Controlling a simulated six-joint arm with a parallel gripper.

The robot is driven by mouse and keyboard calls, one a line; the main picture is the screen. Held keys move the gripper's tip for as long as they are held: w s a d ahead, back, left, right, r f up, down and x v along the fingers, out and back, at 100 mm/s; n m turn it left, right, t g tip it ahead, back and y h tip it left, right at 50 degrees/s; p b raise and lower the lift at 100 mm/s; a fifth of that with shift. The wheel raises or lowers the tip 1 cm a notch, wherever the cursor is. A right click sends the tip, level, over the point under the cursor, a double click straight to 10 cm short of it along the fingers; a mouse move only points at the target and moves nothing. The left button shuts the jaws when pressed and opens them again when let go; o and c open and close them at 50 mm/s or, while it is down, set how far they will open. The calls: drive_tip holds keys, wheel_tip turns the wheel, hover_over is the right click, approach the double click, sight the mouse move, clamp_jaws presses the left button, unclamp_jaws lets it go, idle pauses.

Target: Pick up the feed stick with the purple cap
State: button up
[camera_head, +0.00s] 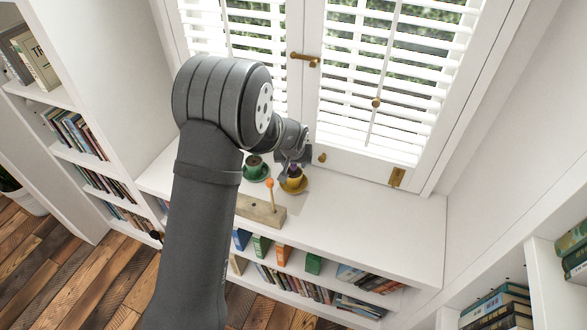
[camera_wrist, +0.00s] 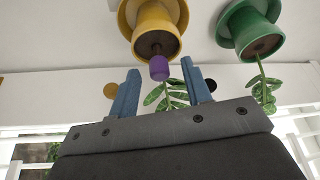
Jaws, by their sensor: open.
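The purple cap (camera_wrist: 158,68) of the feed stick shows in the wrist view, at the dark soil of a yellow pot (camera_wrist: 152,28). My gripper (camera_wrist: 160,70) is open, with one blue finger to each side of the cap in the picture. I cannot tell whether the cap is within the fingers' depth. No finger visibly touches it. In the head view my gripper (camera_head: 292,158) is just above the yellow pot (camera_head: 294,184) and hides part of it.
A green pot (camera_wrist: 250,30) with a leafy plant (camera_wrist: 265,88) stands beside the yellow one. A wooden block (camera_head: 262,211) holding an orange-topped stick (camera_head: 270,190) is in front. The white shelf top (camera_head: 360,225) is clear to the right. Shuttered windows (camera_head: 375,75) stand behind.

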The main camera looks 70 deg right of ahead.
drive_tip(key=shift+w+d+f, duration=0.1)
drive_tip(key=shift+d+f, duration=0.1)
drive_tip(key=shift+f, duration=0.35)
clamp_jaws()
drive_tip(key=shift+r, duration=0.55)
drive_tip(key=r, duration=0.3)
drive_tip(key=shift+s+a+r, duration=0.15)
drive_tip(key=shift+s+r, duration=0.15)
drive_tip(key=shift+s, duration=0.1)
drive_tip(key=s+a+r, duration=0.4)
drive_tip(key=s+r, duration=0.6)
drive_tip(key=r, duration=0.2)
drive_tip(key=shift+r, duration=0.15)
